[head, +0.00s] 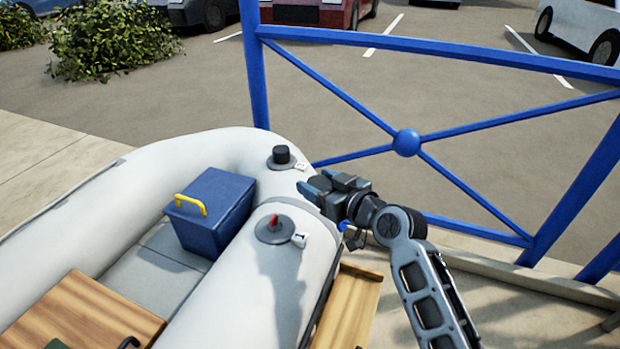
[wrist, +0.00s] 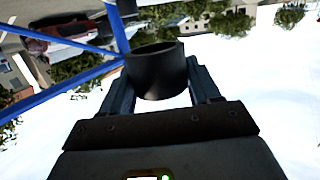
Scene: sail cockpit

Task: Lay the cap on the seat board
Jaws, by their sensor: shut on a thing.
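My gripper (head: 318,187) is raised near the rounded end of the inflatable boat, its fingers pointing left. In the wrist view, my gripper (wrist: 160,85) is shut on a black, hollow round cap (wrist: 158,72), held between the fingertips. In the head view the held cap is hard to make out among the dark fingers. The wooden seat board (head: 80,318) lies across the boat at the lower left, well away from my gripper and partly cut off by the frame. The open valve (head: 274,228) with a red centre is on the near tube.
Another valve (head: 281,157) wears a black cap. A blue box (head: 210,215) with a yellow handle stands inside the boat, between my gripper and the seat board. A dark hook-like part (head: 128,342) is at the board's edge. A blue railing (head: 430,55) stands behind my arm.

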